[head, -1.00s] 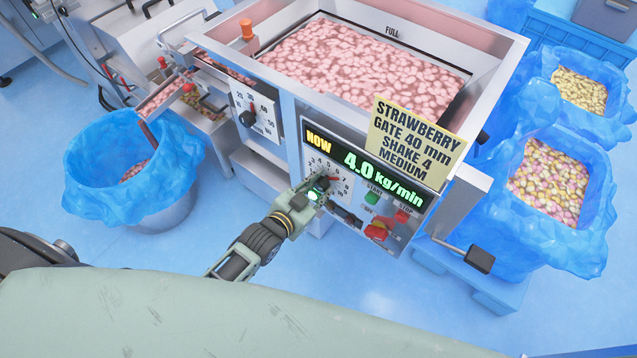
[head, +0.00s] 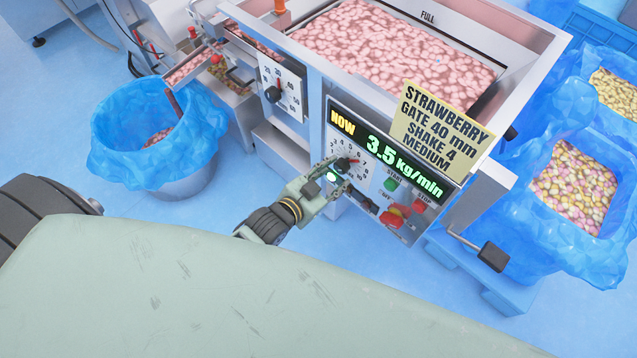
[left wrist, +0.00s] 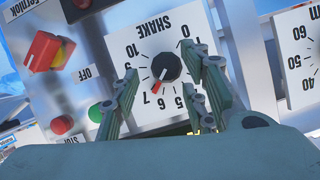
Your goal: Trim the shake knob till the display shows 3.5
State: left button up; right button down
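The green display (head: 391,163) on the machine's front panel reads 3.5 kg/min beside the word NOW. The shake knob (left wrist: 166,67) is a round black knob with a red pointer on a white dial marked SHAKE. It also shows in the head view (head: 343,164). In the left wrist view the pointer lies near the 6 and 7 marks. My left gripper (left wrist: 160,64) is at the dial, with its fingers spread on either side of the knob and visible gaps to it. It also shows in the head view (head: 336,172). My right gripper is not in view.
A yellow card (head: 438,125) reads STRAWBERRY, GATE 40 mm, SHAKE 4, MEDIUM. Start and stop buttons and a red switch (head: 392,216) sit right of the dial. A second dial (head: 280,88) is to its left. Blue-lined bins (head: 158,140) stand on both sides.

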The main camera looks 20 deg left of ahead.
pick_arm(q)
jog(key=v, duration=0.9)
